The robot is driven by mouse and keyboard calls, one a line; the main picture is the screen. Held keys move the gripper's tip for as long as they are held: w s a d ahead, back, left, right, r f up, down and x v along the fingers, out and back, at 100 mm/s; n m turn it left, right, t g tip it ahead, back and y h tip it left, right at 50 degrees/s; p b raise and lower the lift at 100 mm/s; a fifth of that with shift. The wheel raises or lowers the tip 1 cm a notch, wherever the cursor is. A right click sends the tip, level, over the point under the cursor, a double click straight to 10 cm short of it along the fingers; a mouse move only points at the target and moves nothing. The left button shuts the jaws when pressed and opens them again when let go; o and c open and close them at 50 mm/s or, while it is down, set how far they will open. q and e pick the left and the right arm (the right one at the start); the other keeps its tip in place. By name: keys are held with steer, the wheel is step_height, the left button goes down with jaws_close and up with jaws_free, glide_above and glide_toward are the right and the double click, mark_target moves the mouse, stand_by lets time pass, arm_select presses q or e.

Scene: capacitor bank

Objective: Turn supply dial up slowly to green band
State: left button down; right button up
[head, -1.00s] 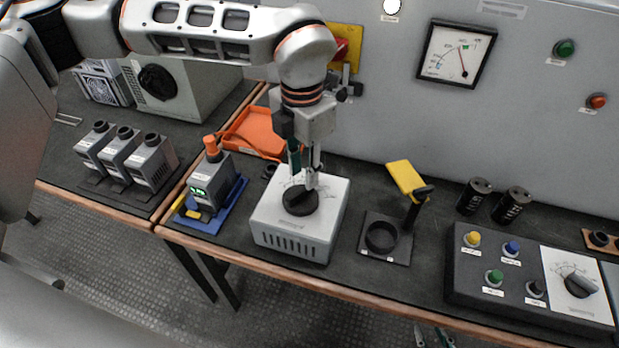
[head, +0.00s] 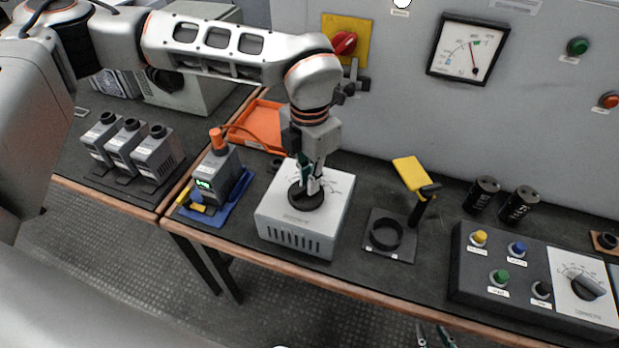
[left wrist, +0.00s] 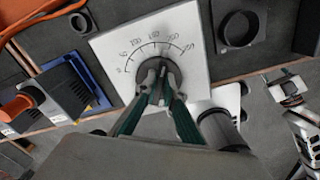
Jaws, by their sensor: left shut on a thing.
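The supply dial is a black round knob (head: 306,197) on top of a white supply box (head: 279,238). In the left wrist view the knob (left wrist: 173,72) sits below a printed scale on the box top. My left gripper (head: 309,187) points down and is shut on the knob; its fingers hide part of it. The wall meter (head: 468,50) has a red needle leaning slightly left of upright, its tip close to the small green band; I cannot tell whether it is inside. My right gripper (head: 433,336) shows only its two fingertips, held apart, at the bottom edge.
Left of the box stands a grey device on a blue base (head: 214,214), with an orange tray (head: 262,122) behind.

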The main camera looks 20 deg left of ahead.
arm_select(q)
steer(key=shift+r+m+p, duration=0.15)
steer(key=shift+m+p, duration=0.25)
steer(key=shift+m, duration=0.2)
steer(key=shift+d+m, duration=0.1)
steer(key=shift+m, duration=0.5)
steer(key=c, duration=2.1)
jaws_free()
steer(key=shift+c, duration=0.2)
step_height(320, 180, up, 12)
